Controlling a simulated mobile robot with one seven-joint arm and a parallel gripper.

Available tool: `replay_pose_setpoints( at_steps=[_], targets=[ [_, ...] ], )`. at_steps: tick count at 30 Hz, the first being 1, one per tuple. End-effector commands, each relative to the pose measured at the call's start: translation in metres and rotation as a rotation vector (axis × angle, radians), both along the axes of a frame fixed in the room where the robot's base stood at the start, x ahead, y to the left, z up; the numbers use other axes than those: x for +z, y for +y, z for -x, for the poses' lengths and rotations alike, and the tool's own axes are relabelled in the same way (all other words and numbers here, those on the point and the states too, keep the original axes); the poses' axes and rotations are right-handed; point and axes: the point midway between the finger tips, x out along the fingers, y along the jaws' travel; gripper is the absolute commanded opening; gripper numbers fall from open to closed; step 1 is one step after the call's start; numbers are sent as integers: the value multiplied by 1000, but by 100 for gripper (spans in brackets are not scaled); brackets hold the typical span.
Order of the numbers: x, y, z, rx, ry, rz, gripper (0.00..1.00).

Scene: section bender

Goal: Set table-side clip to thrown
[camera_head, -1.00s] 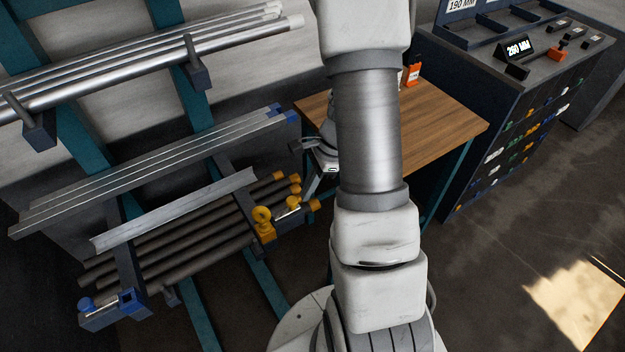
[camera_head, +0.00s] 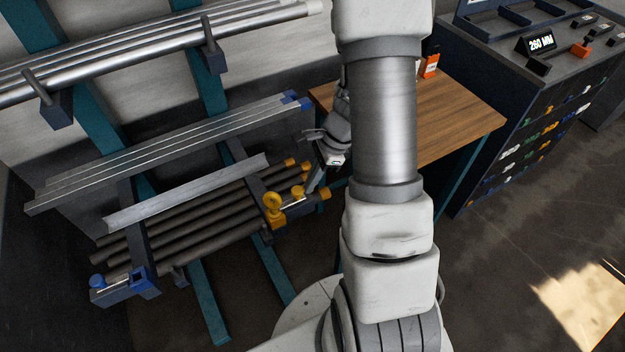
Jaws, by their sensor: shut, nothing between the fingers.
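The table-side clip (camera_head: 273,206) is yellow, with a round knob and a short silver lever with a yellow tip. It sits on the lower rack arm's end, at the side nearest the wooden table (camera_head: 452,105). The lever slants up and right. My gripper (camera_head: 311,187) is small in the picture, just right of the lever tip. Its fingers point down and look shut and empty. I cannot tell whether they touch the lever. My arm hides part of the table.
A blue clip (camera_head: 97,283) is on the rack's other lower arm. Dark yellow-capped bars (camera_head: 185,218) lie between the arms, with metal profiles (camera_head: 165,150) and tubes (camera_head: 120,65) above. A dark cabinet (camera_head: 500,150) stands right. Floor at right is clear.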

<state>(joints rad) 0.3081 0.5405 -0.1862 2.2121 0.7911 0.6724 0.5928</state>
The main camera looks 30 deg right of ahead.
Motion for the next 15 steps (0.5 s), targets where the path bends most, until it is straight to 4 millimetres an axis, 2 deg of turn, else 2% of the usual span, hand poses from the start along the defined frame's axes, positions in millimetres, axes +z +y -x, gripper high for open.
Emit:
replay_pose_setpoints(
  at_steps=[8,15],
  targets=[
    [21,-4,-1,3,-2,-3,0],
    [54,-13,0,4,-1,-2,0]
  ],
)
